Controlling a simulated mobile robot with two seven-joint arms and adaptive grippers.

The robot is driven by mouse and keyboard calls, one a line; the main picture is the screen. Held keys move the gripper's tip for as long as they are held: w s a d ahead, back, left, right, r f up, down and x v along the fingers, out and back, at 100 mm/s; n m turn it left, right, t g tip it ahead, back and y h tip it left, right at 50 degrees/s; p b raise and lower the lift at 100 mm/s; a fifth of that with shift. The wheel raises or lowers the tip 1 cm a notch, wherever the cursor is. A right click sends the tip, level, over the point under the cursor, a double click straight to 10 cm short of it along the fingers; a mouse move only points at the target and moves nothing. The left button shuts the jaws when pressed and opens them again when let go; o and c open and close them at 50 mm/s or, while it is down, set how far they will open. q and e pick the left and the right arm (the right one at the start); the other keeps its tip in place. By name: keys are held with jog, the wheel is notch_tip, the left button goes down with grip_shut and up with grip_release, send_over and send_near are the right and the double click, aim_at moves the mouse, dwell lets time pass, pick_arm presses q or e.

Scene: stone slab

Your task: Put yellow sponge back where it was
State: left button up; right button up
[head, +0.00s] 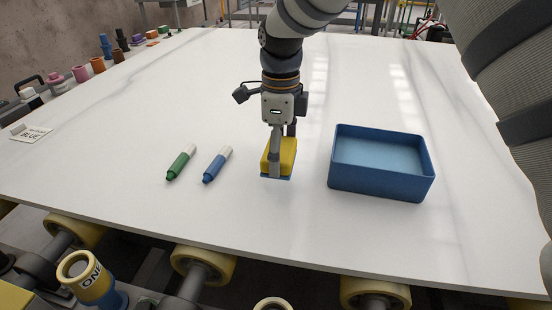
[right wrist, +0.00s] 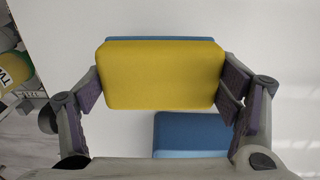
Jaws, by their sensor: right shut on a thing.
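The yellow sponge (head: 287,158) has a blue layer along its underside. My right gripper (head: 276,160) reaches down from above and is shut on it, with one finger across its near face. In the right wrist view the sponge (right wrist: 163,73) sits between both fingers of the gripper (right wrist: 165,95). The sponge is at or just above the white slab; I cannot tell if it touches. It is between the blue marker (head: 217,164) and the blue tray (head: 378,182). The tray looks empty. My left gripper is not in view.
A green marker (head: 181,163) lies left of the blue one. A white label card (head: 30,133) and several small coloured items (head: 97,65) line the slab's far left edge. The slab (head: 190,90) is bare behind the markers. Rollers (head: 203,262) run below its front edge.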

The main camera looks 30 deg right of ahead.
aim_at(285, 146)
jog(key=shift+w+d+f, duration=0.1)
jog(key=shift+d+f, duration=0.15)
jog(key=shift+f, duration=0.15)
jog(key=shift+w+d+f, duration=0.1)
jog(key=shift+d+f, duration=0.05)
jog(key=shift+f, duration=0.75)
jog(key=shift+d+f, duration=0.15)
jog(key=shift+f, duration=0.7)
jog(key=shift+f, duration=0.2)
jog(key=o, duration=1.2)
jog(key=shift+c, duration=0.2)
notch_tip(285, 146, up, 12)
jog(key=shift+r, duration=0.25)
